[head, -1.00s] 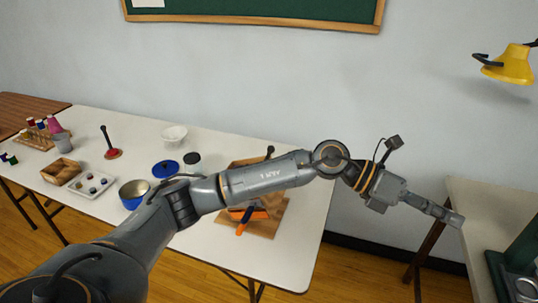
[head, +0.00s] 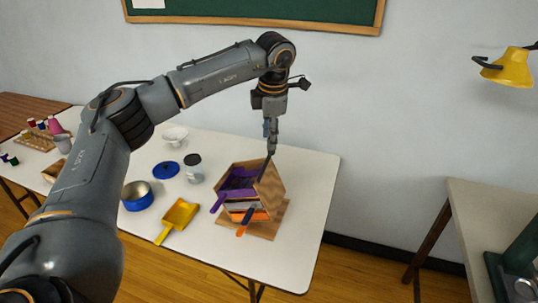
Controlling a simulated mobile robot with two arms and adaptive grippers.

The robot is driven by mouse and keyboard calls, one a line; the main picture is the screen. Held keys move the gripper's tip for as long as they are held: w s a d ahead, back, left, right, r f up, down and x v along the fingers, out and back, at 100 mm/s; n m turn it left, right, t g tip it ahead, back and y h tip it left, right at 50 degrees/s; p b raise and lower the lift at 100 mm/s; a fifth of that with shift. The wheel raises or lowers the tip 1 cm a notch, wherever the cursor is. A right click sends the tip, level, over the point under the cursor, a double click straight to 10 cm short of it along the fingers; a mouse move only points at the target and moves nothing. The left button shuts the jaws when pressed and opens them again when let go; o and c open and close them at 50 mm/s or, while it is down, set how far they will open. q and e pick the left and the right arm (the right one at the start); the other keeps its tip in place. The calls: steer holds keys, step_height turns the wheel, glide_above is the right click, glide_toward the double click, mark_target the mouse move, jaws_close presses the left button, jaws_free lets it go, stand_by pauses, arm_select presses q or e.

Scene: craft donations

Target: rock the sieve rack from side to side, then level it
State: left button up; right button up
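The sieve rack (head: 273,188) is a wooden, open-fronted frame on a flat wooden base (head: 262,227) near the right end of the white table. Purple, grey and orange trays with handles show inside it. A dark lever (head: 265,166) rises from its top. My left gripper (head: 270,148) points straight down at the top of this lever. The fingers look narrow and close together from here, and I cannot tell whether they touch or hold the lever. My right gripper is not in view.
A yellow scoop (head: 179,217), a blue bowl (head: 137,203), a blue lid (head: 166,170), a glass jar (head: 194,168) and a white bowl (head: 174,138) stand left of the rack. The table (head: 300,250) is clear in front and right.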

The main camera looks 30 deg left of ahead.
mark_target(269, 157)
arm_select(q)
steer(key=f, duration=0.2)
steer(key=f+p, duration=0.1)
steer(key=f, duration=0.2)
steer(key=w+a+f, duration=0.1)
steer(key=f, duration=0.2)
jaws_close()
